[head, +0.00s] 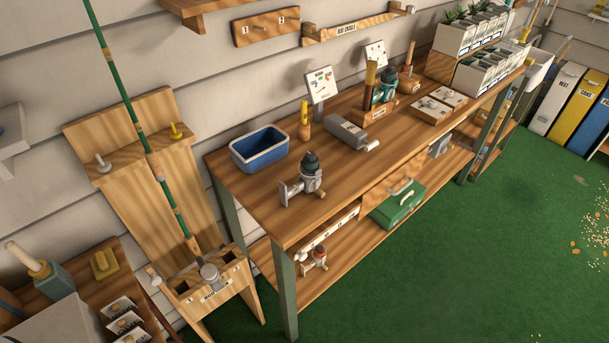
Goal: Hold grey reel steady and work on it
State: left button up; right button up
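A grey reel (311,178) with a dark top stands on the wooden workbench (345,190) near its front left corner. A grey block-like bracket (292,194) sits against its left side; I cannot tell whether they are joined. Another grey reel (210,276) is low on a green fishing rod (147,150), which leans in a wooden rack (150,200) left of the bench. A green reel (387,82) stands on a wooden stand at the back of the bench. Neither of my grippers is in view.
A blue bin (259,152), a grey box-shaped tool (347,131) and a small sign (321,85) stand on the bench. A green toolbox (398,207) is on the lower shelf. Planters (484,72) fill the far end. Green floor (450,260) in front is open, with spilled bits at right.

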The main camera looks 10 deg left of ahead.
aim_at(310, 173)
jog(key=i+u, duration=0.1)
jog(key=u, duration=0.3)
jog(key=l+u, duration=0.1)
jog(key=u, duration=0.25)
jog(key=i+l+u, duration=0.1)
jog(key=u, duration=0.3)
jog(key=l+u, duration=0.15)
jog(key=u, duration=0.25)
jog(key=i+l+u, duration=0.15)
jog(key=l+u, duration=0.25)
jog(key=l, duration=0.7)
jog(key=l+u, duration=0.35)
jog(key=l, duration=1.1)
